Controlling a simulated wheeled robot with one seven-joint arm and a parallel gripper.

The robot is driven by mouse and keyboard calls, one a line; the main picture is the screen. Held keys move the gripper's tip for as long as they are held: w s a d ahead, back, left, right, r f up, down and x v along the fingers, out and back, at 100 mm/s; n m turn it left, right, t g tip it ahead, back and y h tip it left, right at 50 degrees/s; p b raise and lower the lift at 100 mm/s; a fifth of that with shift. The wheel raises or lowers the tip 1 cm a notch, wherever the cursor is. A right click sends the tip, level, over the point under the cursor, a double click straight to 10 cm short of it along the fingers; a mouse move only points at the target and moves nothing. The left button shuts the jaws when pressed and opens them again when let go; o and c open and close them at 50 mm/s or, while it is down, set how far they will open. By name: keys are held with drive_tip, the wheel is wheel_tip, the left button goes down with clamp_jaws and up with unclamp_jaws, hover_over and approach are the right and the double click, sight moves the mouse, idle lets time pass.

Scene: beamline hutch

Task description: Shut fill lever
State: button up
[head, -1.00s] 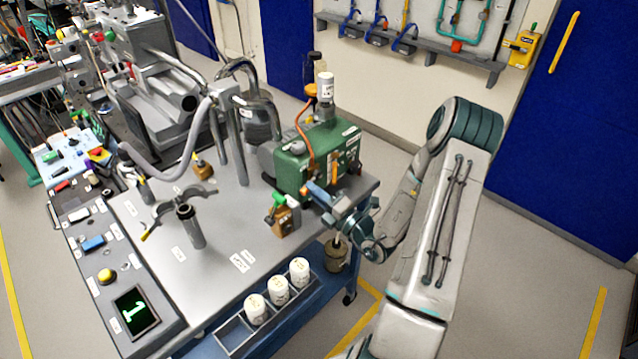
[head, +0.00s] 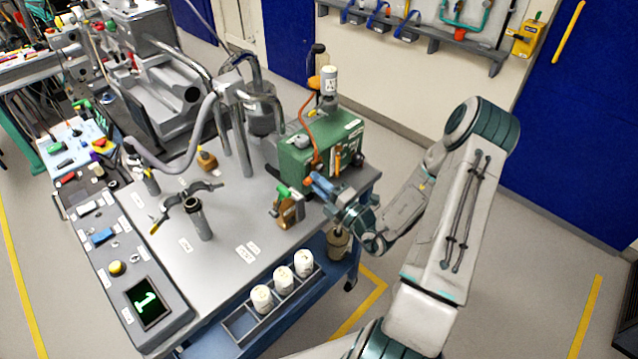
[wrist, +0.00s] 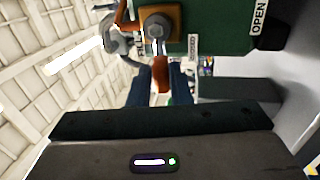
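The fill lever appears to be the orange-brown handle (wrist: 160,76) on the front of the green box (head: 322,145). In the wrist view it runs down from a round grey hub and sits between the blue fingers of my gripper (wrist: 160,88). The fingers look closed against both its sides. An OPEN label (wrist: 259,17) is right of the hub. In the head view my gripper (head: 318,186) is at the box's lower front, and its fingers and wrist hide most of the lever.
A small brown valve block with a green top (head: 287,208) stands just left of my gripper on the grey bench (head: 220,262). White-capped jars (head: 283,280) stand in a rack at the front edge.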

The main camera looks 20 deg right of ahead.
drive_tip(key=o, duration=0.4)
drive_tip(key=b+v, duration=0.3)
drive_tip(key=v, duration=1.1)
drive_tip(key=shift+b, duration=0.3)
drive_tip(key=shift+a, duration=0.1)
